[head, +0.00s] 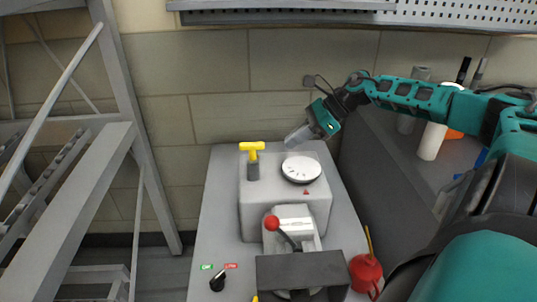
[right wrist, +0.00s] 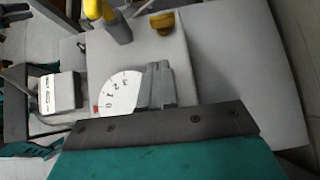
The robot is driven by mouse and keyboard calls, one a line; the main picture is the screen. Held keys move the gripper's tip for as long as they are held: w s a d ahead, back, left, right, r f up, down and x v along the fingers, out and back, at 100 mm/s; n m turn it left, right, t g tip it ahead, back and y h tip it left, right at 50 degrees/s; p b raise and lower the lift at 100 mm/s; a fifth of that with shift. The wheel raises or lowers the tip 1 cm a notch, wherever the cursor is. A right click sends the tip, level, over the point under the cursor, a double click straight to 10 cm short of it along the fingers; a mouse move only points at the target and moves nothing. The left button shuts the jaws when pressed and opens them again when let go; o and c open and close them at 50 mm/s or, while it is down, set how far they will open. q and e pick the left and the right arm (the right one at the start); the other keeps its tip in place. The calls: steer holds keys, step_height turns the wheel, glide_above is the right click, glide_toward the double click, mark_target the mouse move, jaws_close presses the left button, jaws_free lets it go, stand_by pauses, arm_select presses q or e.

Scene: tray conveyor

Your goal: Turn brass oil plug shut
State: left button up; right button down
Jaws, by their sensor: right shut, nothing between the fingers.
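The brass oil plug (right wrist: 162,21) shows in the right wrist view as a round yellow-brass knob at the far edge of the grey housing (right wrist: 140,48), beside a yellow handle. I cannot make it out in the head view. My right gripper (head: 290,140) is above the far side of the housing (head: 285,215), near the white dial (head: 301,169). In the right wrist view its fingers (right wrist: 157,75) are together and empty, covering part of the dial (right wrist: 118,92). They are apart from the plug. My left gripper is not in view.
A yellow T-handle (head: 252,150) stands left of the dial. A red-knobbed lever (head: 272,223), a black knob (head: 217,283) and a red oil can (head: 365,270) are nearer. A grey metal frame (head: 105,150) rises at left. A white bottle (head: 431,141) stands at right.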

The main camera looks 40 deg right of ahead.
steer(key=shift+w+a+f, duration=0.25)
steer(key=shift+a+f, duration=0.05)
steer(key=shift+f, duration=0.05)
steer(key=w+a, duration=0.1)
steer(key=w+a+f, duration=0.1)
steer(key=w+a, duration=0.1)
steer(key=shift+a+f, duration=0.15)
steer(key=shift+f, duration=0.1)
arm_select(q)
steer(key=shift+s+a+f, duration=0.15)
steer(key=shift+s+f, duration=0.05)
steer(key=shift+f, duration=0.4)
arm_select(e)
steer(key=shift+w+a, duration=0.45)
steer(key=shift+a, duration=0.05)
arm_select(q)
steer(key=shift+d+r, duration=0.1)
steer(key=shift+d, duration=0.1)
arm_select(e)
steer(key=shift+a, duration=0.1)
